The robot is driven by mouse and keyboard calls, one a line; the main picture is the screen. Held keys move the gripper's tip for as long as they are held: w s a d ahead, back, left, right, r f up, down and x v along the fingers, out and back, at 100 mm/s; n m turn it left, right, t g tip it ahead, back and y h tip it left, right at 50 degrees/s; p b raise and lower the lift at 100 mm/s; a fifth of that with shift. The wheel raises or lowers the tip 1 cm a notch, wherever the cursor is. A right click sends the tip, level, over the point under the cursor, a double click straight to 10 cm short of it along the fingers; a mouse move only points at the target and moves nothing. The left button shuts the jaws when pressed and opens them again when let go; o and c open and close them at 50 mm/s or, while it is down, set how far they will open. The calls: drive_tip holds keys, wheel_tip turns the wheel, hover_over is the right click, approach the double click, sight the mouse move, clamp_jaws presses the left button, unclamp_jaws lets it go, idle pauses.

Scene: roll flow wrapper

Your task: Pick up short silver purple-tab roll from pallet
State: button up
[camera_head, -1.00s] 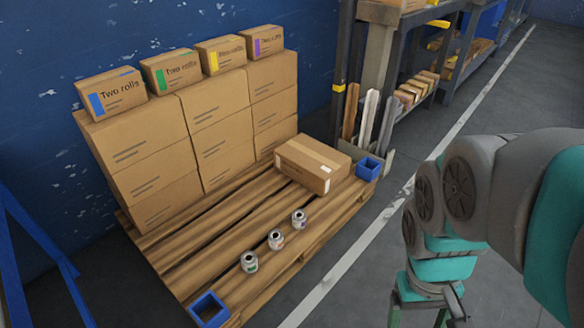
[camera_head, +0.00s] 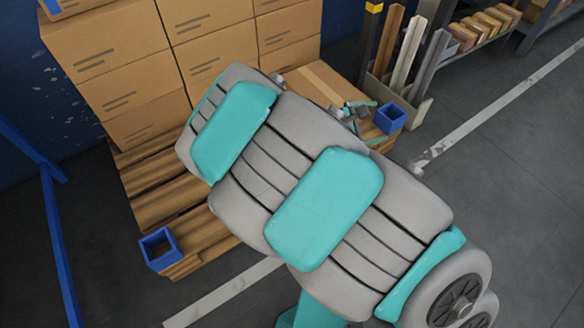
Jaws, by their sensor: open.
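My arm crosses the middle of the view and covers most of the pallet's top. The silver rolls on the pallet (camera_head: 155,189) are hidden behind it, so I cannot see the purple-tab roll. My gripper (camera_head: 366,116) shows only in part, small, past the arm's upper edge. It is in front of the cardboard box lying on the pallet, near the right blue corner piece. Its jaws are open, and I see no roll in them.
Stacked cartons (camera_head: 205,45) stand along the pallet's back. The lying box (camera_head: 318,82) is partly covered. Blue corner pieces stand at the left (camera_head: 160,248) and right (camera_head: 391,118). Upright boards (camera_head: 405,55) and shelving are beyond. The floor at right is clear.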

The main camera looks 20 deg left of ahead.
drive_tip(key=s+a+f+n+t+y+b, duration=0.1)
drive_tip(key=s+a+f+n+y, duration=0.1)
drive_tip(key=a+f+n, duration=0.2)
drive_tip(key=s+a+f+n+y, duration=0.2)
drive_tip(key=a+f+n, duration=0.3)
drive_tip(key=a+f, duration=0.5)
drive_tip(key=s+a+f+n+t+y+b, duration=0.1)
drive_tip(key=s+a+f+n+y, duration=0.1)
drive_tip(key=a+f, duration=0.5)
drive_tip(key=shift+a+f+n+t+y+b, duration=0.15)
drive_tip(key=shift+a+n+t+y+b, duration=0.15)
drive_tip(key=shift+a+n+y, duration=0.75)
drive_tip(key=shift+a+f+n, duration=0.25)
drive_tip(key=shift+a+f, duration=0.05)
drive_tip(key=shift+a, duration=0.1)
drive_tip(key=shift+w+f, duration=0.2)
drive_tip(key=shift+w, duration=0.05)
drive_tip(key=shift+x, duration=0.75)
drive_tip(key=x, duration=0.2)
drive_tip(key=b+x, duration=0.1)
drive_tip(key=x, duration=0.1)
drive_tip(key=shift+d+f, duration=0.2)
drive_tip(key=shift+d, duration=0.05)
drive_tip(key=shift+w+f, duration=0.2)
drive_tip(key=shift+w, duration=0.3)
drive_tip(key=shift+c, duration=0.2)
